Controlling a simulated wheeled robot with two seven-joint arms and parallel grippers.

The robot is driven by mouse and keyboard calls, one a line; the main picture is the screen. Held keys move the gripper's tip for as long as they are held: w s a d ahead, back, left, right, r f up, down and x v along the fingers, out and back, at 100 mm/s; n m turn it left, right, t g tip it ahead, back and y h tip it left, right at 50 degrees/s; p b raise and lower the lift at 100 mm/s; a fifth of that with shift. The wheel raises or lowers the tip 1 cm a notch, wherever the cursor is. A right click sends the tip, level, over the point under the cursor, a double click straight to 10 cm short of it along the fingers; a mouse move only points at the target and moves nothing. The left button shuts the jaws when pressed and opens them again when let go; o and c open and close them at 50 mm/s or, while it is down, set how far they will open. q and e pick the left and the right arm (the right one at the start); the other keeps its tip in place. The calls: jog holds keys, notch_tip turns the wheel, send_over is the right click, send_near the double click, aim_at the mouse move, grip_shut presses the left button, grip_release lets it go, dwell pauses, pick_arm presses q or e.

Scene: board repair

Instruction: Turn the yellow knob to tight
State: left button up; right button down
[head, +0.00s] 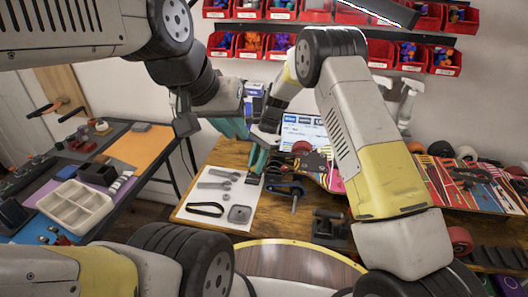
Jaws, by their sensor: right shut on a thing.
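I cannot make out the yellow knob in the head view; the arms and grippers cover part of the bench. My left gripper (232,127), with teal fingers, is above the back left of the wooden bench (232,153). Its fingertips overlap my other arm in the picture, so its opening is unclear. My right gripper (257,161) reaches down in front of it, fingers low near the back of the bench. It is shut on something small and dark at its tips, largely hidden. A black clamp-like tool (288,189) lies just right of these tips.
A white mat (205,222) with wrenches lies left of the tool. A black fixture (330,228) stands nearer. A side table (140,146) with a divided tray (76,206) is at left. Red bins (280,46) hang on the wall. Colourful boards (475,188) are at right.

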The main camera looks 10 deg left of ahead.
jog(key=shift+n+h, duration=0.3)
jog(key=shift+n, duration=0.3)
jog(key=c, duration=1.2)
grip_release()
jog(key=shift+v, duration=3.9)
jog(key=shift+w, duration=0.15)
